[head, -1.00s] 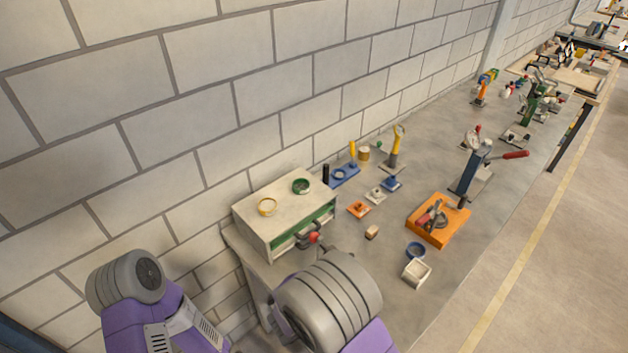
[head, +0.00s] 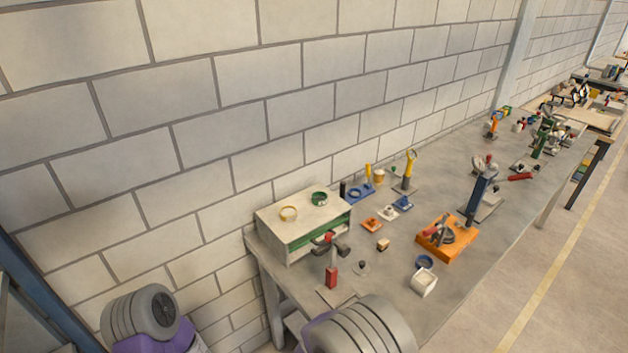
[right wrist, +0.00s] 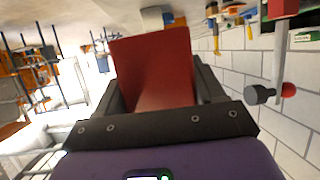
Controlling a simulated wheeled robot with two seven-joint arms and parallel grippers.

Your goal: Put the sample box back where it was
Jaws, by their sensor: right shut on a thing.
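In the right wrist view a plain dark red box (right wrist: 152,72) stands between the dark fingers of my right gripper (right wrist: 153,85), which is shut on it. Its far end hides part of the scene behind. In the head view the right gripper and this box do not show; only a round grey joint of my right arm appears at the bottom. My left gripper is out of view; only its arm joint shows at bottom left. No label on any object tells which is the sample box.
The grey workbench (head: 400,320) runs along the block wall. A beige drawer unit (head: 305,222) stands at its near end, beside a T-handled post with a red block (head: 331,278).

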